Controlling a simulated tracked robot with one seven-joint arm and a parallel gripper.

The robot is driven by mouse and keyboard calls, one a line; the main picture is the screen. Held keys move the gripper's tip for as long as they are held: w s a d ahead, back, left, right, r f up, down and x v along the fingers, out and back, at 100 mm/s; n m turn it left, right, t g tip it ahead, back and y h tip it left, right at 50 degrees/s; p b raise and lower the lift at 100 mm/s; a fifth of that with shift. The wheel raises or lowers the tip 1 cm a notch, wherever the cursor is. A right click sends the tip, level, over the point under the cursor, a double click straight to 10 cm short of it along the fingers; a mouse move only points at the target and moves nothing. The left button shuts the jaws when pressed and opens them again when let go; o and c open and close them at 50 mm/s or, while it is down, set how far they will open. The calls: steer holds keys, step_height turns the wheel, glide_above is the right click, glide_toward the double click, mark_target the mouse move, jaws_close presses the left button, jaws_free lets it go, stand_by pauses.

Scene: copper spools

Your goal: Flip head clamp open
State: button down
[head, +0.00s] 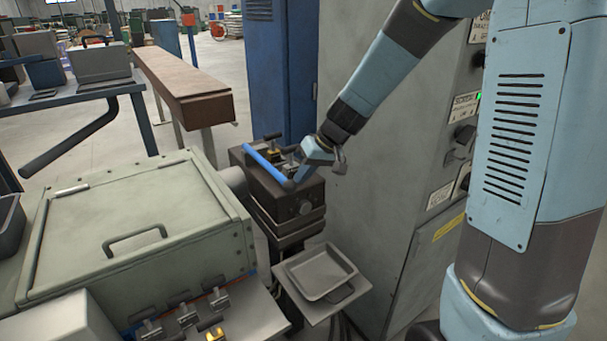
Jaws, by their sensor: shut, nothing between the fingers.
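The head (302,190) is a dark box-shaped block on a stand at the middle of the view, beside the grey cabinet. A bright blue bar (266,164) lies slanted across its top; it looks like the clamp's lever. Behind the bar are small clamp parts with a brassy piece (269,156) and a black T-shaped handle (272,137). My gripper (297,173) is low over the right side of the head, close to the near end of the blue bar. It is shut and empty. The wrist hides part of the clamp, and I cannot tell whether the fingers touch the bar.
A grey cabinet (365,210) with knobs and labels stands close on the right. A small metal tray (320,272) sits below the head. A green-grey machine cover (140,225) with a handle fills the left front. A blue cabinet (283,75) stands behind.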

steer(key=shift+a, duration=0.2)
steer(key=d+r, duration=0.8)
steer(key=r, duration=0.2)
steer(key=shift+s+d, duration=0.2)
steer(key=shift+d, duration=0.15)
steer(key=s+d+r+m+t+h, duration=0.1)
steer(key=s+d+h, duration=0.1)
steer(key=s, duration=0.5)
steer(key=s+d+r+m+t+h, duration=0.1)
steer(key=s+d, duration=0.3)
steer(key=s, duration=0.4)
steer(key=s+d+r+m+t+h, duration=0.1)
steer(key=s+d+r+m+h, duration=0.1)
steer(key=s, duration=0.5)
steer(key=shift+s+d+r+m+h, duration=0.4)
steer(key=shift+d+r+m, duration=0.25)
steer(key=shift+d, duration=0.45)
